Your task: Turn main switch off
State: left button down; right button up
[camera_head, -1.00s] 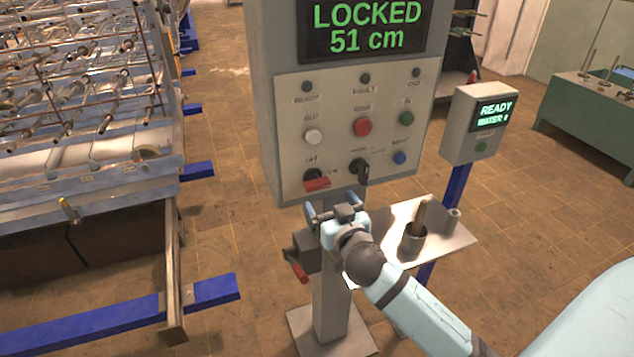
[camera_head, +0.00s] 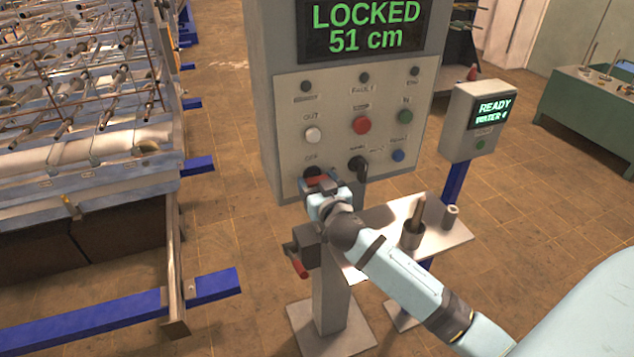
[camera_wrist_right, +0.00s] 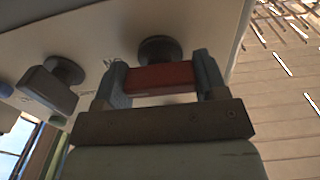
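The main switch, with its red handle (camera_head: 317,180), is at the lower left of the grey control panel (camera_head: 290,120). Its handle lies crosswise in front of a dark round base. In the right wrist view the red handle (camera_wrist_right: 160,77) sits between the two fingers of my right gripper (camera_wrist_right: 163,80), one finger at each end. The fingers are spread wide; whether they touch the handle is hard to tell. In the head view my right gripper (camera_head: 322,186) partly covers the handle. My left gripper is not in view.
A black selector switch (camera_head: 358,168) is just right of the main switch; it also shows in the wrist view (camera_wrist_right: 48,90). Several buttons are above. A small shelf (camera_head: 440,238) holding a cup and a READY box (camera_head: 472,125) stand to the right.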

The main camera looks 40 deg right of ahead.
jog(key=shift+c, duration=0.6)
jog(key=shift+n, duration=0.4)
jog(key=n+p, duration=0.1)
jog(key=n, duration=0.3)
jog(key=shift+r, duration=0.1)
jog(key=n+p, duration=0.1)
jog(key=n, duration=0.3)
jog(key=n+p, duration=0.1)
jog(key=n, duration=0.2)
jog(key=shift+n, duration=0.4)
jog(key=n+p, duration=0.1)
jog(key=n, duration=0.4)
jog(key=shift+p, duration=0.35)
jog(key=shift+n, duration=0.3)
jog(key=o, duration=0.9)
